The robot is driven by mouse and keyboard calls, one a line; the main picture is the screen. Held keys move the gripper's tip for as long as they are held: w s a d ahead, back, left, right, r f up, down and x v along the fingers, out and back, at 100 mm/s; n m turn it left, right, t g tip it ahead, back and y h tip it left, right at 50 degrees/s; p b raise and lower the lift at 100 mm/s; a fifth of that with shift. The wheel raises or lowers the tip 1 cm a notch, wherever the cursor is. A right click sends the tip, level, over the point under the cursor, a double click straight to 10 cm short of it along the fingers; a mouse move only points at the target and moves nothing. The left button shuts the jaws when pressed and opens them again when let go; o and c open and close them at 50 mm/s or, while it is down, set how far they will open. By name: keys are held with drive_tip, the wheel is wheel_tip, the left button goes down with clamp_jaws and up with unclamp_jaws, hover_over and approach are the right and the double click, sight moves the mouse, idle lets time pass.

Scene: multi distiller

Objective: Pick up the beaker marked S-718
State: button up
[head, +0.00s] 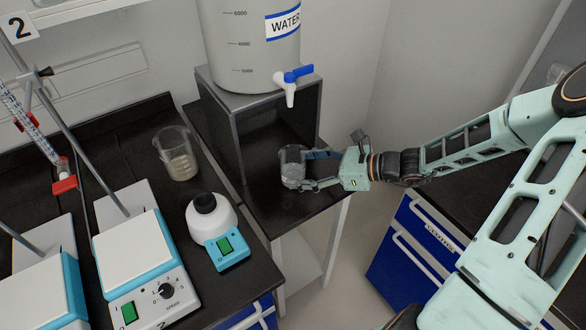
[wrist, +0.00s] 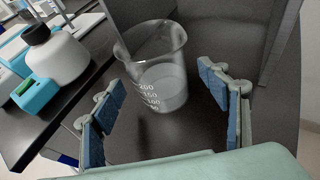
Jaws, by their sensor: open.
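A clear glass beaker (head: 291,168) stands upright on the small black side table below the water tank. It also shows in the wrist view (wrist: 160,80), with white scale marks and clear liquid in its lower part. No S-718 mark is readable on it. My gripper (head: 305,170) is open, with its fingers reaching in from the right at the beaker. In the wrist view my gripper (wrist: 156,112) has blue-padded fingers spread wide, left and right of the beaker's near side, with nothing held. A second glass beaker (head: 177,155) stands on the black bench at left; its mark is unreadable.
The water tank (head: 250,50) with a blue-handled tap (head: 291,82) sits on a dark open-fronted stand (head: 237,135) behind the beaker. A white and blue device (head: 212,228) and stirrer plates (head: 140,255) occupy the bench. The table surface around the beaker is mostly clear.

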drive_tip(key=x, duration=0.3)
drive_tip(key=shift+w+a+f, duration=0.1)
drive_tip(key=shift+a, duration=0.1)
drive_tip(key=shift+c, duration=0.4)
drive_tip(key=c, duration=1.5)
drive_tip(key=shift+o, duration=0.2)
drive_tip(key=shift+r, duration=0.25)
